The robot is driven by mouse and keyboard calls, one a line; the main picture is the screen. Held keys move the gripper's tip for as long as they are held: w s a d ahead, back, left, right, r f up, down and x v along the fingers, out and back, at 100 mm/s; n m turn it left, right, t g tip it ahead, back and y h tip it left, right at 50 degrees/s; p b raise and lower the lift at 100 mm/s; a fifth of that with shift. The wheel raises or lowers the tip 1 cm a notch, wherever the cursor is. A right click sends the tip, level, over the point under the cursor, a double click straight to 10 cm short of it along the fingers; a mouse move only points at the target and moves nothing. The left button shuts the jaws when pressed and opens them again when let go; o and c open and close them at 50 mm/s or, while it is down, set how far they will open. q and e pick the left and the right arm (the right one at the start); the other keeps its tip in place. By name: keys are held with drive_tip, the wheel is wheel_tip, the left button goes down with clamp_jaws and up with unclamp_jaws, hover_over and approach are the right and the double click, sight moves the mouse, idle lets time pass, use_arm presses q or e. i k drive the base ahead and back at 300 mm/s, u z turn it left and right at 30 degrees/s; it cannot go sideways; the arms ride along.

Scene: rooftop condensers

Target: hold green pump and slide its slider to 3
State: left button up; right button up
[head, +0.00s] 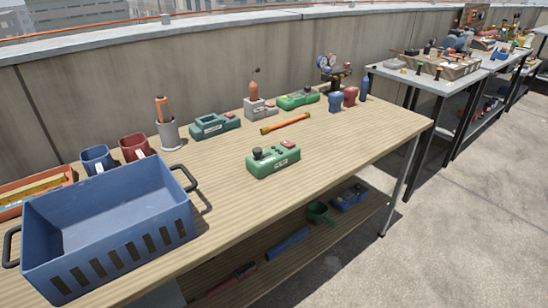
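Neither of my grippers shows in the head view. Several green devices stand on the wooden table, and I cannot tell for sure which one is the green pump. A green box-shaped device (273,162) with a dark knob on top and a pale label on its front stands near the table's middle. A darker teal-green device (215,125) with a pale label stands farther back to the left. Another green device (298,100) with dark parts on top lies at the back. The slider and its scale marks are too small to read.
A blue crate (110,230) fills the table's (350,145) near left. Mugs (98,159), a grey cup with an orange-handled tool (168,134), an orange bar (285,123) and a gauge set (332,68) stand around. The table's front right is clear. A wall runs behind.

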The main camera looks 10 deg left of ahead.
sight(257, 152)
drive_tip(key=z, duration=1.45)
drive_tip(key=i, duration=1.55)
drive_tip(key=u, duration=2.15)
